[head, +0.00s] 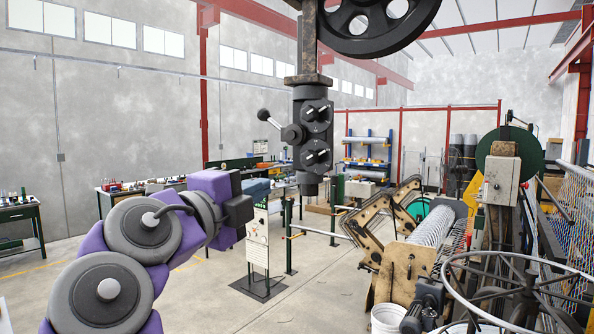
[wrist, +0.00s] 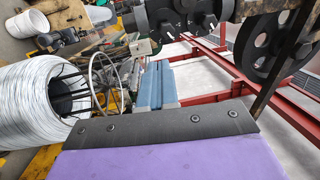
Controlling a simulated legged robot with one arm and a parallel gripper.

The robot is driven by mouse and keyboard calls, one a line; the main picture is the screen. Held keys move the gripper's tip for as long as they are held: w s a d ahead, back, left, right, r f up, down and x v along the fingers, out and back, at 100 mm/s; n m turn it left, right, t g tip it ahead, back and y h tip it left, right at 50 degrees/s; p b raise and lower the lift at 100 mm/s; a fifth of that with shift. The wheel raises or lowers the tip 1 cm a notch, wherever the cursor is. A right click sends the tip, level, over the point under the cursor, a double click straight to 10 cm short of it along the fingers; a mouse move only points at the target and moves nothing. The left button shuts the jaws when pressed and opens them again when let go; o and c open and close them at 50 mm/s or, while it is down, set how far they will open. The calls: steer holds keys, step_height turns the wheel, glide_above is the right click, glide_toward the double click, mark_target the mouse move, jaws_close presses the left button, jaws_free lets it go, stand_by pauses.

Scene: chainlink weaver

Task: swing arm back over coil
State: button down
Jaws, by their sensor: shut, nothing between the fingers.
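A big coil of silvery wire (wrist: 25,105) shows at the left of the wrist view, lying on a yellow support with dark bars through its hollow middle. I cannot make out the coil in the head view. My purple arm reaches in from the lower left of the head view, and my gripper (head: 238,210) is the dark and purple end near the middle. In the wrist view my gripper (wrist: 162,128) is a dark bolted strip on a purple shell along the bottom. It is shut and empty. The coil is off to its left, apart from it.
A hanging control box with dials (head: 314,130) and a lever is close by, under a dark wheel (head: 375,25). The weaving machine (head: 410,255) and a white spoked ring (head: 530,285) stand on the right. A white bucket (head: 388,319) is below. Open floor lies centre left.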

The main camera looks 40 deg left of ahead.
mark_target(307, 165)
steer(key=shift+w, duration=0.1)
steer(key=w+p, duration=0.1)
steer(key=w, duration=0.3)
steer(key=w+a+r+p, duration=0.1)
steer(key=w, duration=0.3)
steer(key=w+p, duration=0.1)
steer(key=w, duration=0.4)
steer(key=shift+a+r, duration=0.35)
steer(key=shift+w, duration=0.3)
